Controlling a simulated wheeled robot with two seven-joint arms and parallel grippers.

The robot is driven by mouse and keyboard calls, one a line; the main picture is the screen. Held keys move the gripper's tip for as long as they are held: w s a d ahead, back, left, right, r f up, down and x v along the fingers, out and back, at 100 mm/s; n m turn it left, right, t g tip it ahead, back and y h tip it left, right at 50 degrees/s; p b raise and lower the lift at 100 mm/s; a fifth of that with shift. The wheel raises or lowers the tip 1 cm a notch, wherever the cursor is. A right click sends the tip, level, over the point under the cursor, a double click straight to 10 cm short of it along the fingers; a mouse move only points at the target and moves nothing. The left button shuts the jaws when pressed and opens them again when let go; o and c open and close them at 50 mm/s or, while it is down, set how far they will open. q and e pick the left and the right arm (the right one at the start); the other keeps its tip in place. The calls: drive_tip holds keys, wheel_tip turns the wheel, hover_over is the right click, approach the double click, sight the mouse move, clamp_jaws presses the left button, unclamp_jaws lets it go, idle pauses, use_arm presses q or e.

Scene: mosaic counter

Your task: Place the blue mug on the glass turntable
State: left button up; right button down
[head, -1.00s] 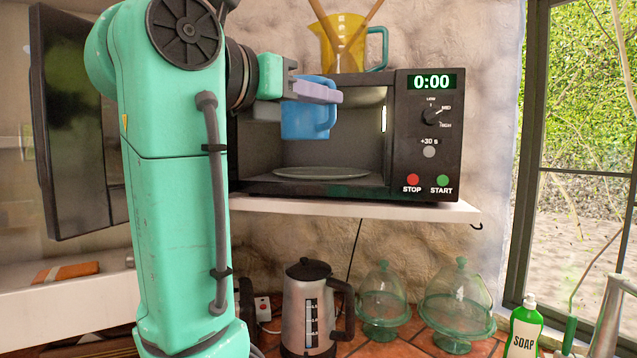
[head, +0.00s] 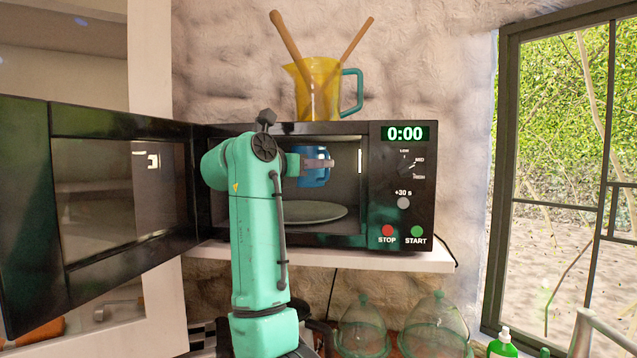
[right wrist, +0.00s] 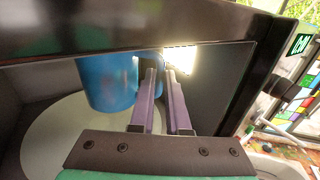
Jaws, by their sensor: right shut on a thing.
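The blue mug (head: 312,178) is upright inside the open microwave, above the glass turntable (head: 308,213), with a gap below it in the head view. My right gripper (head: 322,163) reaches into the cavity and is shut on the mug, at its handle side. In the right wrist view the mug (right wrist: 105,85) is left of the fingers (right wrist: 164,75), and the pale turntable (right wrist: 48,142) lies below it. The place where the fingers grip is partly hidden. My left gripper is not in view.
The microwave (head: 402,215) stands on a white shelf (head: 385,259), its door (head: 110,200) swung open to the left. A yellow jug (head: 318,90) with wooden utensils stands on top. Green glass domes (head: 435,322) are below. The turntable looks bare.

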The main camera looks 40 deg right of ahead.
wheel_tip(320, 180, down, 6)
drive_tip(key=shift+a+r+p, duration=0.1)
drive_tip(key=shift+a+p, duration=0.05)
drive_tip(key=shift+p, duration=0.9)
drive_tip(key=shift+w+f, duration=0.1)
drive_tip(key=shift+f, duration=0.25)
drive_tip(key=shift+f+b, duration=0.25)
drive_tip(key=shift+b, duration=0.1)
drive_tip(key=c, duration=0.9)
unclamp_jaws()
drive_tip(key=shift+r, duration=0.1)
